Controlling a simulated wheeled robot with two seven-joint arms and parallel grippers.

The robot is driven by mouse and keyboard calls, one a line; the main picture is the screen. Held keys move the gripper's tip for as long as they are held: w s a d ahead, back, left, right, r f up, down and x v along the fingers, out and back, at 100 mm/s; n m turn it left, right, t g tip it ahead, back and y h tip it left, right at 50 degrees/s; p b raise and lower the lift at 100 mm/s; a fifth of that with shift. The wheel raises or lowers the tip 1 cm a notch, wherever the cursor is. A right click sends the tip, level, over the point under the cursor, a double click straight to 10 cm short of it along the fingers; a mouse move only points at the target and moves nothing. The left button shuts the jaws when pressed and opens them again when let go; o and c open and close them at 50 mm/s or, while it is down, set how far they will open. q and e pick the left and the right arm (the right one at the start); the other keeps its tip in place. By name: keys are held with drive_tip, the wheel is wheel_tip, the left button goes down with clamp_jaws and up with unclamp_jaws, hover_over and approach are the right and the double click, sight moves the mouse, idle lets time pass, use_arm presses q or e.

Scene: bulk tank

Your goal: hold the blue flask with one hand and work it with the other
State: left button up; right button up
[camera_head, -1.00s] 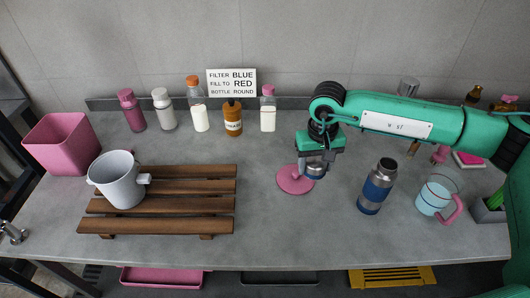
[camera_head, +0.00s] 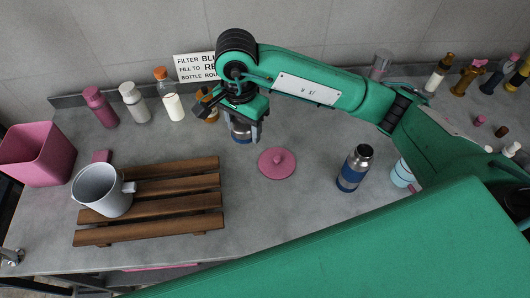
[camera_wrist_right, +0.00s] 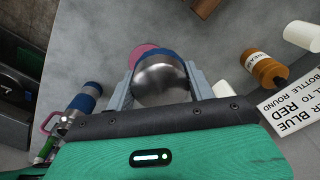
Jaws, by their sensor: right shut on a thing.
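The blue flask (camera_head: 352,174) stands upright on the counter, right of the middle in the head view, with a bare steel neck. It also shows at the left of the wrist view (camera_wrist_right: 82,103). My right gripper (camera_head: 242,128) is shut on a rounded steel cap with a blue band (camera_head: 240,133), held above the counter to the left of the flask and well apart from it. In the wrist view the cap (camera_wrist_right: 160,80) sits between both fingers. My left gripper is not in view.
A pink disc with a knob (camera_head: 277,164) lies between gripper and flask. A slatted wooden rack (camera_head: 150,220) holds a grey pot (camera_head: 100,192). Bottles and a sign (camera_head: 196,68) line the wall. A light-blue mug (camera_head: 402,174) is partly hidden by my arm.

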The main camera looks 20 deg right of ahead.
sight(249, 176)
drive_tip(key=shift+s+f, duration=0.1)
drive_tip(key=shift+f, duration=0.1)
wheel_tip(249, 176, down, 19)
drive_tip(key=p, duration=0.4)
drive_tip(key=shift+f, duration=0.35)
drive_tip(key=o, duration=1.1)
drive_tip(key=shift+r+p, duration=0.3)
wheel_tip(249, 176, up, 12)
drive_tip(key=b, duration=0.3)
drive_tip(key=shift+f+b, duration=0.1)
drive_tip(key=shift+b, duration=0.25)
